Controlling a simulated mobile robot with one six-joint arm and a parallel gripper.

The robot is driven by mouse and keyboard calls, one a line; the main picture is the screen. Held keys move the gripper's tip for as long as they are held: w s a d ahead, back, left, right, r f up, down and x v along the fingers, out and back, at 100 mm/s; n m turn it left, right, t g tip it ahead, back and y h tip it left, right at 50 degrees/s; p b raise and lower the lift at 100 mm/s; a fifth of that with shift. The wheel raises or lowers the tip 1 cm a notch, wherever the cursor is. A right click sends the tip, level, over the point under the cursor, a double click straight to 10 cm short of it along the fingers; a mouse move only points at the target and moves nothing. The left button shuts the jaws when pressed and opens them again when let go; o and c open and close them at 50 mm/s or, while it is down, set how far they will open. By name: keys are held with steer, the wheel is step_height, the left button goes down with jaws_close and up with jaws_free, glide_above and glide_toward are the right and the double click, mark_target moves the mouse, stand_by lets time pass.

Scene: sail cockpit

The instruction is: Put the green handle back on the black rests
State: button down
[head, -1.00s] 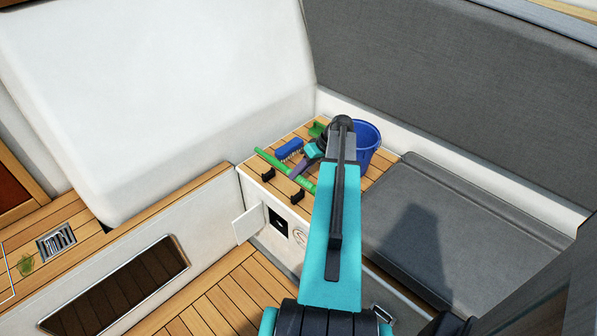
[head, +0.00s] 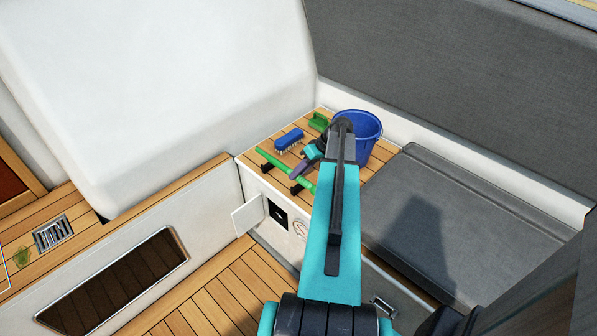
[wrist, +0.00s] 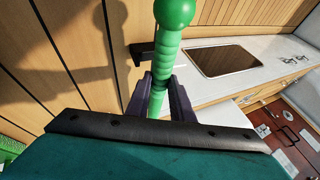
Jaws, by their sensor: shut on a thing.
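The green handle (head: 273,159) is a long ribbed rod with a round knob at its end. My gripper (wrist: 160,90) is shut on it, one dark finger on each side, in the wrist view. The handle lies slantwise over the wooden locker top, close to the black rests. One black rest (head: 266,167) is under the handle's left part, the other black rest (head: 296,187) near its right part. A rest (wrist: 143,50) also shows just left of the handle in the wrist view. I cannot tell whether handle and rests touch. My arm hides the handle's right end.
A blue brush (head: 289,139), a green tool (head: 319,121) and a blue bucket (head: 368,124) stand behind the handle on the locker top. A small white door (head: 248,214) hangs open below. A grey cushion (head: 450,230) lies to the right.

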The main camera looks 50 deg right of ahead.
steer(key=shift+f+b, duration=0.65)
steer(key=shift+f, duration=0.8)
